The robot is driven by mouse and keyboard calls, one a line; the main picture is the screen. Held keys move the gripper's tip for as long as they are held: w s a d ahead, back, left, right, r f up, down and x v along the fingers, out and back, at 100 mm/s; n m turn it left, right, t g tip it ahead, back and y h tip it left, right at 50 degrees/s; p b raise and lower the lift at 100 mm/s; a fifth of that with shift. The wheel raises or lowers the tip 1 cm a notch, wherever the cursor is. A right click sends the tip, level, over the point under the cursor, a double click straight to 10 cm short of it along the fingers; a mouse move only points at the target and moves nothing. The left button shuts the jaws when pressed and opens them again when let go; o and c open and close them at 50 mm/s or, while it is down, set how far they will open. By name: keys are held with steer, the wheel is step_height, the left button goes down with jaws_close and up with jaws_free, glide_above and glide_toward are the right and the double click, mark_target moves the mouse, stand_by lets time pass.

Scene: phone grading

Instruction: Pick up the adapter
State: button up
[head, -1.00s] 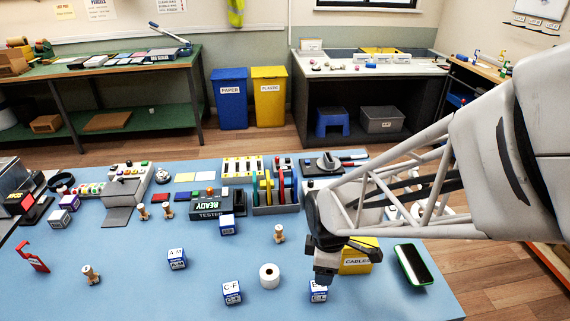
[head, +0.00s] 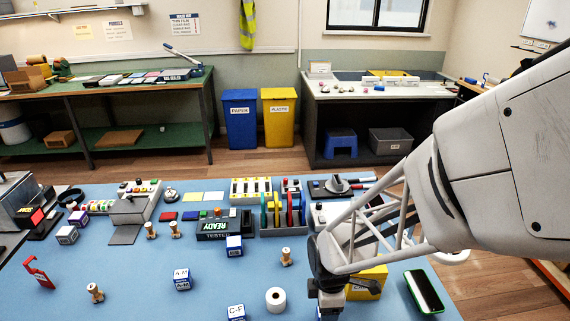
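I cannot tell for certain which thing is the adapter; small blue-and-white labelled cubes stand on the blue table, one marked A-M (head: 182,279) and one marked C-F (head: 236,312) at the front. Another blue-and-white cube, just below my gripper (head: 330,298), is mostly cut off by the bottom edge. My gripper points down at the front right of the table, beside a yellow cables box (head: 370,278). Its fingers are dark and small, and I cannot see whether they are apart or holding something.
A white roll (head: 275,299) stands left of my gripper, and a phone with a green edge (head: 424,291) lies at right. Wooden pegs (head: 286,256) are scattered about. A tester (head: 217,228) and a rack of coloured discs (head: 283,216) stand farther back.

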steer(key=shift+f, duration=0.35)
steer(key=shift+d+f, duration=0.1)
steer(key=shift+f, duration=2.5)
steer(key=c, duration=1)
steer(key=shift+r, duration=0.15)
